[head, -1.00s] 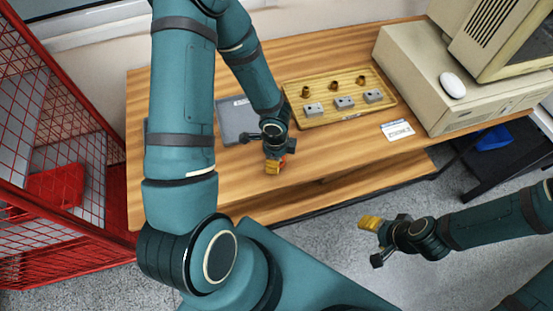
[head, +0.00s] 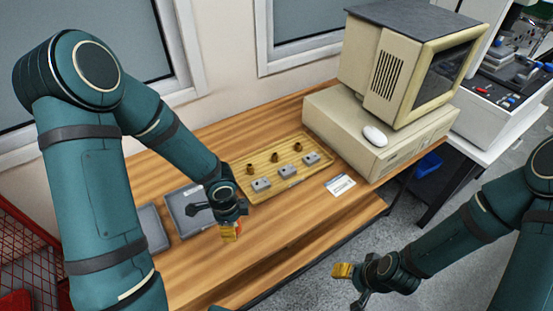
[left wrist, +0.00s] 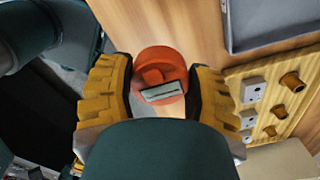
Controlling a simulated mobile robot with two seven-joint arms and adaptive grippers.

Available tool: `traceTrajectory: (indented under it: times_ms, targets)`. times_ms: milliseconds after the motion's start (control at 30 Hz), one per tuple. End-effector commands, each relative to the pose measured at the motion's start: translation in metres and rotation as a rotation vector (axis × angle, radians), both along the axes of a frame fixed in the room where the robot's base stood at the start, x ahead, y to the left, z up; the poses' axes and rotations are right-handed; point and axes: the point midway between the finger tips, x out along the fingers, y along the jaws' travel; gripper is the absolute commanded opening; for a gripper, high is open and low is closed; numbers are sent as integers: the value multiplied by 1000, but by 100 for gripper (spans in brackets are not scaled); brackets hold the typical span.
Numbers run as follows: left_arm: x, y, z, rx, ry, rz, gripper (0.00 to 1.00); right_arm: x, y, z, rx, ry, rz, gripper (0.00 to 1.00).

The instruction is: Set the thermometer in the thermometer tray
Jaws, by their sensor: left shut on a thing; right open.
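The thermometer (left wrist: 160,82) is a round orange-red piece with a small pale display, seen between the two yellow finger pads of my left gripper (left wrist: 158,95) in the left wrist view. In the head view my left gripper (head: 230,232) is shut on it above the wooden table, and hides most of it. Two flat grey trays lie left of that gripper, a nearer one (head: 190,212) and a farther-left one (head: 151,230); I cannot tell which is the thermometer tray. My right gripper (head: 345,272) is open and empty, beyond the table's front edge.
A wooden tray (head: 235,170) with several brass parts and grey blocks stands behind my left gripper. A label card (head: 340,185), a beige computer (head: 385,125) and a mouse (head: 374,136) are to the right. The front table strip (head: 265,250) is clear.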

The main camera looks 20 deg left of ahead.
Motion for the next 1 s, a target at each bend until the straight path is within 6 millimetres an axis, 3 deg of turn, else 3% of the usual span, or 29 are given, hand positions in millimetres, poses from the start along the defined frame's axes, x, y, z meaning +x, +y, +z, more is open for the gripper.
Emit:
traceTrajectory:
  times_ms: [233,700,1000]
  targets:
    - [8,-5,6,6,-4,128,14,0,0,0,0,0,0,61]
    - [47,-49,46,5,-10,984,14,0,0,0,0,0,0,61]
    - [54,-63,58,-1,0,1225,14,0,0,0,0,0,0,61]
